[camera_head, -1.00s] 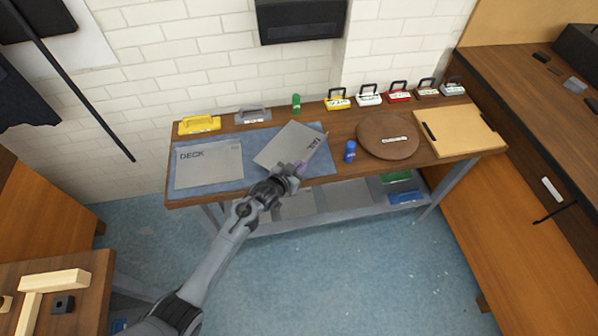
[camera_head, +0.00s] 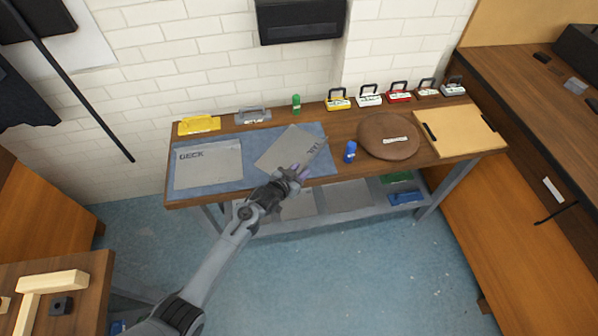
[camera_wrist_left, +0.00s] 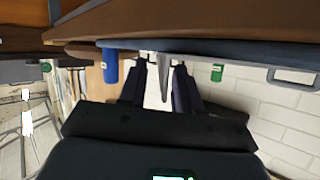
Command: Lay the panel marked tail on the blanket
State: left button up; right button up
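The grey panel marked TAIL (camera_head: 287,147) lies turned at an angle on the right part of the blue blanket (camera_head: 233,199), on the wooden bench. My left gripper (camera_head: 300,174) is at the panel's near right edge. In the left wrist view its two fingers (camera_wrist_left: 160,88) stand apart, with a thin grey edge of the panel (camera_wrist_left: 163,72) between them and gaps at both sides, so it looks open. A grey panel marked DECK (camera_head: 209,165) lies flat on the left part of the blanket. My right gripper is not in view.
A blue bottle (camera_head: 350,151) stands just right of the blanket, beside a round brown board (camera_head: 388,136). A green bottle (camera_head: 296,103), a yellow tool (camera_head: 199,125) and a grey tool (camera_head: 252,115) are along the back. A tan board (camera_head: 458,131) lies at the right.

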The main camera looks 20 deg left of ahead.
pick_arm(q)
jog(key=shift+s+r, duration=0.1)
jog(key=shift+r, duration=0.05)
jog(key=shift+s+a+r, duration=0.1)
jog(key=shift+s+r, duration=0.1)
jog(key=shift+s, duration=0.05)
jog(key=s+r+g+y+p, duration=0.1)
jog(key=s+r+g, duration=0.1)
jog(key=s, duration=1.1)
jog(key=s+a+r+n+g+y, duration=0.1)
jog(key=s+r+g, duration=0.2)
jog(key=s, duration=1)
jog(key=s+r+g+p, duration=0.1)
jog(key=s+r+g, duration=0.2)
jog(key=s, duration=1)
jog(key=shift+s+a+n+g+y+p, duration=0.25)
jog(key=shift+a+n+g+y+p, duration=0.15)
jog(key=shift+g, duration=0.4)
jog(key=shift+r, duration=0.15)
notch_tip(320, 180, up, 27)
jog(key=p, duration=2.6)
jog(key=shift+f+p, duration=0.2)
jog(key=shift+p, duration=0.15)
